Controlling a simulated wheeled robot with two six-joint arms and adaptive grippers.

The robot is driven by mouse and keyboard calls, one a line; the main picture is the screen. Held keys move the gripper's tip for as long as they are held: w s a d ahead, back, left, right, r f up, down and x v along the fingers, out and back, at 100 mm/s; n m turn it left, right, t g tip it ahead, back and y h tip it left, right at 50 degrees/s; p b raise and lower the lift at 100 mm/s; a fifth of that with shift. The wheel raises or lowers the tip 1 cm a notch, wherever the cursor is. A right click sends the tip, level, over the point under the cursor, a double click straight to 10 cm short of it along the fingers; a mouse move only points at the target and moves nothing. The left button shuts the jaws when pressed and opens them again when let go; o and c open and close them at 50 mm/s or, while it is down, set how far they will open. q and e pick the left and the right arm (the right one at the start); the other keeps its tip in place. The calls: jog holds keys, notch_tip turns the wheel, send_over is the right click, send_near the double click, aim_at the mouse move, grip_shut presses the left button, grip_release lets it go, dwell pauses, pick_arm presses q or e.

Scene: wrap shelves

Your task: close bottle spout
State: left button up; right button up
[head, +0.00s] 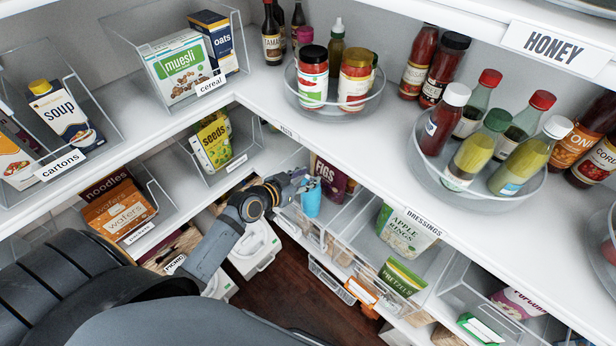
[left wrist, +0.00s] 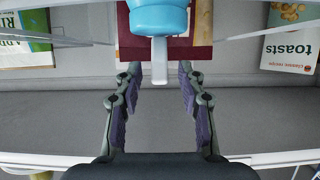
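A light blue bottle (head: 311,200) stands at the front of the lower shelf, in front of the purple figs packet. In the left wrist view its blue top (left wrist: 158,18) is at the upper middle. A pale grey spout (left wrist: 159,62) sticks out from it toward my gripper. My left gripper (left wrist: 159,82) is open, with one purple-padded finger on each side of the spout's tip and clear gaps to both. In the head view my left gripper (head: 300,184) is right beside the bottle's top and hides part of it. My right gripper is not in view.
The figs packet (head: 331,181) stands close behind the bottle. Clear bins with an apple rings bag (head: 407,232) are to the right. The seeds bin (head: 213,146) is to the left. The upper shelf, with a turntable of jars (head: 334,108), lies above the gripper.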

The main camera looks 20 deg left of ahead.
pick_arm(q)
jog(key=shift+w+d+f, duration=0.1)
jog(key=shift+w+d, duration=0.05)
jog(key=shift+w, duration=0.2)
